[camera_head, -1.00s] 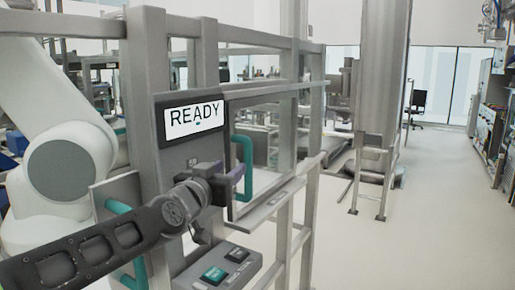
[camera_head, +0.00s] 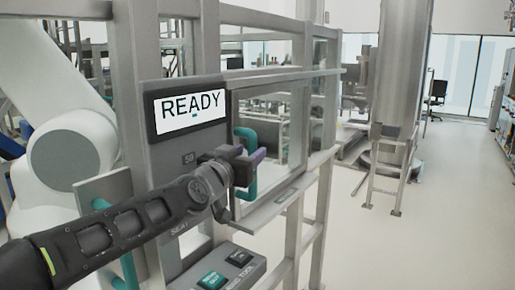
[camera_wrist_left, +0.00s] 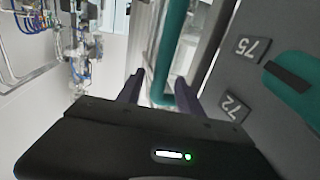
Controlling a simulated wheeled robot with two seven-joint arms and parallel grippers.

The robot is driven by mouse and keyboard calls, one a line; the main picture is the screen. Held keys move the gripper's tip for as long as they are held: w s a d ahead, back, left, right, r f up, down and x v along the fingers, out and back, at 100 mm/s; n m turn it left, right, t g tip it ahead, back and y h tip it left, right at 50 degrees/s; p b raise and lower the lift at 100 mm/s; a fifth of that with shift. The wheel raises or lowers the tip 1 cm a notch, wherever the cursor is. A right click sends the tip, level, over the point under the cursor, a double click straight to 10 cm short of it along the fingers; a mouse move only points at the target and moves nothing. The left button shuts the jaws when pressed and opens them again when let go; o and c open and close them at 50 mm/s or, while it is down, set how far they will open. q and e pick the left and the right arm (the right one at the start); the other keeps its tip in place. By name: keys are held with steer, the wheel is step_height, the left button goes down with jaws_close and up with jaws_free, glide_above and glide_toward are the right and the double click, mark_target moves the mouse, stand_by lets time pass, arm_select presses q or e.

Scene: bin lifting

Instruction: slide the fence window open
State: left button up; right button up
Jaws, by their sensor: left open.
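The fence window (camera_head: 270,115) is a clear pane in a grey frame, with a vertical teal handle (camera_head: 250,187) at its left side. My left gripper (camera_head: 252,163) is open at the handle, with one dark finger on each side of it in the head view. In the left wrist view, the teal handle (camera_wrist_left: 168,50) runs between the two open fingers of my left gripper (camera_wrist_left: 160,92). I cannot tell whether either finger touches it. The gripper hides the middle of the handle in the head view. My right gripper is not in view.
A panel with a READY screen (camera_head: 189,106) stands left of the window. A button box (camera_head: 222,268) with a green button sits below. Grey fence posts (camera_head: 326,150) stand to the right.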

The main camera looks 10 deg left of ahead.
arm_select(q)
steer(key=w+d, duration=0.1)
steer(key=w, duration=0.5)
steer(key=shift+s, duration=0.1)
steer(key=shift+c, duration=0.3)
jaws_close()
stand_by(0.9)
